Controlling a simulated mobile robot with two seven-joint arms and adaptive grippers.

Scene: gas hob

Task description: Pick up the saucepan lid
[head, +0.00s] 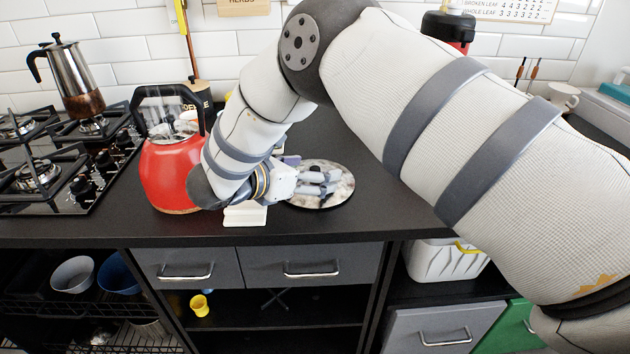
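A round, mottled pale disc with a dark rim (338,196) lies on the black worktop right of the red kettle. It may be the saucepan lid; I cannot be sure, as my gripper covers much of it and no knob shows clearly. My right gripper (318,182) reaches in from the left side of the disc, with its fingers over the disc's middle. Whether the fingers touch anything or hold it is too small to tell. My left gripper is out of view.
The red kettle (168,172) stands close left of my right wrist. A small white block (245,215) sits at the worktop's front edge. The gas hob (60,165) with a steel moka pot (74,80) is at left. Free worktop lies right of the disc.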

